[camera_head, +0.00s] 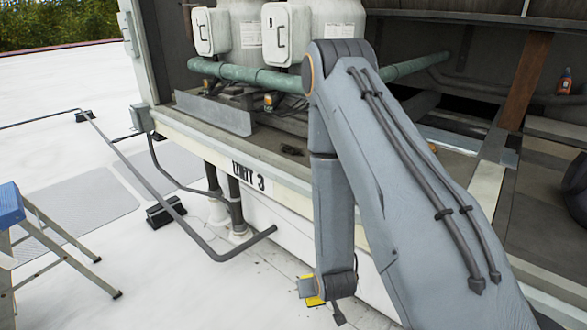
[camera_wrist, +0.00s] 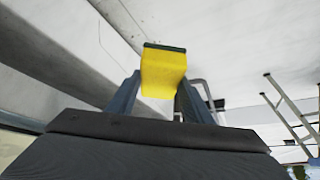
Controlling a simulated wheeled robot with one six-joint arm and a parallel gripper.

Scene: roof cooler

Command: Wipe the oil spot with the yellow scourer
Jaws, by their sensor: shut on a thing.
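The yellow scourer (camera_wrist: 163,72) with a dark green pad along one edge is held between the two fingers of my gripper (camera_wrist: 162,88) in the wrist view. In the head view, a bit of the yellow scourer (camera_head: 314,301) shows at the lower end of my arm, low beside the white front of the unit. A dark patch (camera_head: 292,151) lies on the grey ledge above the "UNIT 3" label. I cannot tell for sure whether it is the oil spot.
Green pipes (camera_head: 245,75) run across the unit above the ledge. A bent grey rail (camera_head: 165,201) stands in front at the left. A blue-topped stepladder (camera_head: 12,205) is at the far left. An orange bottle (camera_head: 565,81) stands at the right. The white roof is open at the left.

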